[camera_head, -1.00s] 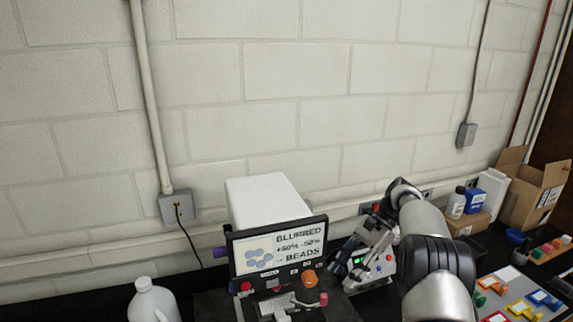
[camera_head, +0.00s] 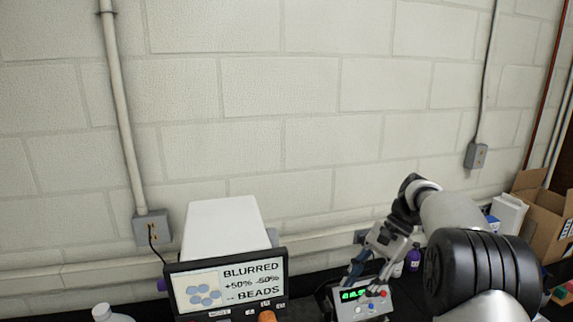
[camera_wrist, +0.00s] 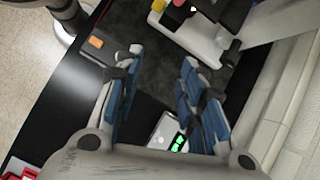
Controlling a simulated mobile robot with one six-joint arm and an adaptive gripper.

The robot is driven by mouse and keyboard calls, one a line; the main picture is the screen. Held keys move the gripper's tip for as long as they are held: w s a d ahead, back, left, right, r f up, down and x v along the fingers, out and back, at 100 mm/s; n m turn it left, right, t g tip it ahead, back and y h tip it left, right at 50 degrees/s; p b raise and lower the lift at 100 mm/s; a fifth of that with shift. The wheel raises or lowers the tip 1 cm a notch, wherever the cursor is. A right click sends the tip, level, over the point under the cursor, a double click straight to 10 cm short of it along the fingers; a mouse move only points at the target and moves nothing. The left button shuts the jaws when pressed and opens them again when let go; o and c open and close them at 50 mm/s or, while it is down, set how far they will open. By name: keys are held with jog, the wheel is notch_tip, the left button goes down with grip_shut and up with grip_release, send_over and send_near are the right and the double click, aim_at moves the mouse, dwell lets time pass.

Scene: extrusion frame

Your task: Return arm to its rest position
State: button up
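My gripper (camera_head: 357,272) is at the end of my raised arm on the right of the head view. It hangs fingers down, beside and partly in front of a small white control box (camera_head: 362,304) with a green display. In the wrist view, its two blue-padded fingers (camera_wrist: 161,62) are spread apart with nothing between the tips. The box shows beyond the fingers in the wrist view, partly hidden by my gripper. I cannot tell whether the gripper touches anything.
A screen reading "BLURRED BEADS" (camera_head: 228,284) stands left of my gripper, with a white housing (camera_head: 223,228) behind it. Behind the bench is a block wall (camera_head: 300,90). An open cardboard box (camera_head: 545,222) stands at far right. A white jug top (camera_head: 108,313) shows at lower left.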

jog(key=s+a+r+n+t+h+b, duration=0.25)
jog(key=s+n+h+b, duration=0.4)
jog(key=s, duration=0.85)
jog(key=s+f+n+t+b, duration=0.4)
jog(key=s+f+b, duration=0.4)
jog(key=s+f, duration=0.4)
jog(key=s+t, duration=0.1)
jog(key=s, duration=0.3)
jog(key=shift+a+f, duration=0.25)
jog(key=shift+f, duration=0.05)
